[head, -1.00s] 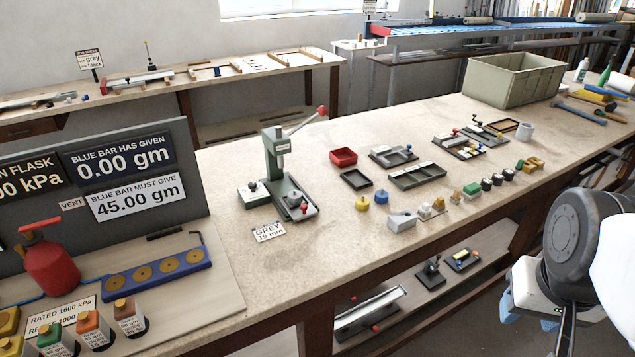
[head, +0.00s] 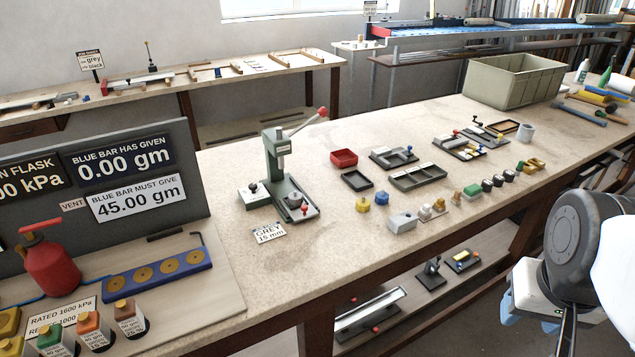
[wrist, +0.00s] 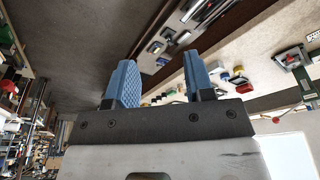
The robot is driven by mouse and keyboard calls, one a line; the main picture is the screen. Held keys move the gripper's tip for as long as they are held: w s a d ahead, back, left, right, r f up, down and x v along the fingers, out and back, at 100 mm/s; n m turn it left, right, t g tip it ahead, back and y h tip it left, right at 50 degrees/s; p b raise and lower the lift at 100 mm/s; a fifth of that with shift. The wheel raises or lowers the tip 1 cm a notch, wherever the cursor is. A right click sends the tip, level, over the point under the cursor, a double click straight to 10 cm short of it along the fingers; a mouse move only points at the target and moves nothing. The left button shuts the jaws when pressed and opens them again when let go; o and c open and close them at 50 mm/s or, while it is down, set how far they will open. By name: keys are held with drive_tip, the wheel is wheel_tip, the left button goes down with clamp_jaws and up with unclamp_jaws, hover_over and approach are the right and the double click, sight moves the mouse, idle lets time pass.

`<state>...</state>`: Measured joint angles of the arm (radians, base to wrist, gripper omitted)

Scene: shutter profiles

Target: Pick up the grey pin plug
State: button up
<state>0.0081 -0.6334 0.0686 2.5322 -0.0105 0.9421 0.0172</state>
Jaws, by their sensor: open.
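My gripper (wrist: 158,62) is open, its two blue fingers apart with nothing between them in the wrist view. In the head view its blue fingertips (head: 525,318) show at the lower right, in front of the bench edge and away from the parts. Small parts stand along the bench's front, including a grey block (head: 402,222), a yellow plug (head: 362,204) and a blue plug (head: 381,198). Several small dark and coloured pieces (head: 487,184) stand in a row to their right. I cannot tell for sure which piece is the grey pin plug.
A green lever press (head: 277,175) stands mid-bench, with a "GREY 15 mm" card (head: 269,234) before it. Dark trays (head: 418,178) and a red tray (head: 344,157) lie behind the small parts. A large grey-green crate (head: 512,85) is at the back right.

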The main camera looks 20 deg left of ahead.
drive_tip(key=shift+o, duration=0.2)
drive_tip(key=o, duration=0.5)
